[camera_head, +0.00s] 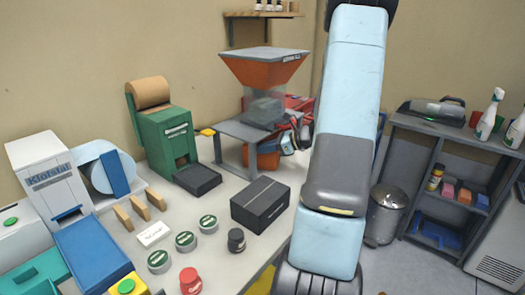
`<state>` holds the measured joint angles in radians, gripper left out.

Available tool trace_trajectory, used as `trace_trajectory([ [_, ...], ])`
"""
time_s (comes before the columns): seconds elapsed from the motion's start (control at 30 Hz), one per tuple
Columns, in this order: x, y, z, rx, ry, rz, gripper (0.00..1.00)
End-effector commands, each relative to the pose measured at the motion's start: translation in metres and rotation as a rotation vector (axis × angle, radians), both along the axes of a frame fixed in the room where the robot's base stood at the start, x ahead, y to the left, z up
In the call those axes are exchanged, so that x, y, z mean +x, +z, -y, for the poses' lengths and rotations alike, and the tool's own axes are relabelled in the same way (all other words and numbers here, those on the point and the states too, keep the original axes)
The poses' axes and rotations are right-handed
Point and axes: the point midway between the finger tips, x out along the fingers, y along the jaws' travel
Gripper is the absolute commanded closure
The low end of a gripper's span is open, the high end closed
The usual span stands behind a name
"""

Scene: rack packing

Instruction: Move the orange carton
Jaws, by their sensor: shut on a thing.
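No large orange carton shows clearly. A small orange box (465,196) sits on the middle shelf of the grey rack (437,128) at the right, between a pinkish box and a blue one; I cannot tell whether it is the carton. My arm's light blue links cross the middle of the view from top to bottom.
A grey bench holds a black box (261,204), several round tins, a red jar (190,281), a green roll dispenser (166,135) and an orange hopper (262,70). A metal bin (385,214) stands on the floor left of the rack. Spray bottles stand on the rack's top.

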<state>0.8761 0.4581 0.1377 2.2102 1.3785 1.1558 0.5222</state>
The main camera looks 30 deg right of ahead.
Motion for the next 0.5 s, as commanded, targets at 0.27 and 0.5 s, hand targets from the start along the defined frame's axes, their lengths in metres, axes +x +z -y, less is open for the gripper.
trace_trajectory([
  [0.27,-0.0001,0.0000,0.0002,0.001,0.000,-0.001,0.84],
  [0.5,0.0000,0.0001,-0.0001,0.000,0.000,0.000,0.63],
])
